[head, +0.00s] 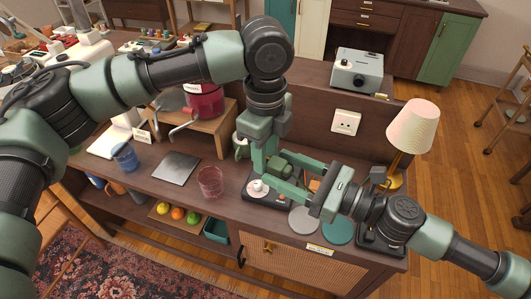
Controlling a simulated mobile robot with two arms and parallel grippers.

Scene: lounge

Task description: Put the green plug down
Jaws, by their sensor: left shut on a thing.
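My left gripper (264,168) reaches down over the wooden cabinet top and is shut on a dark green piece, which looks like the green plug (281,164). The grippers hide much of the plug, and I cannot tell whether it touches anything below. My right gripper (283,172) comes in from the right, close beside the left one. Its two fingers are spread apart around the area of the plug, and I see no clear grip. A white wall socket (346,122) is on the raised back panel behind.
Grey (303,220) and teal (338,231) discs lie near the front edge. A lamp (412,127) stands at right.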

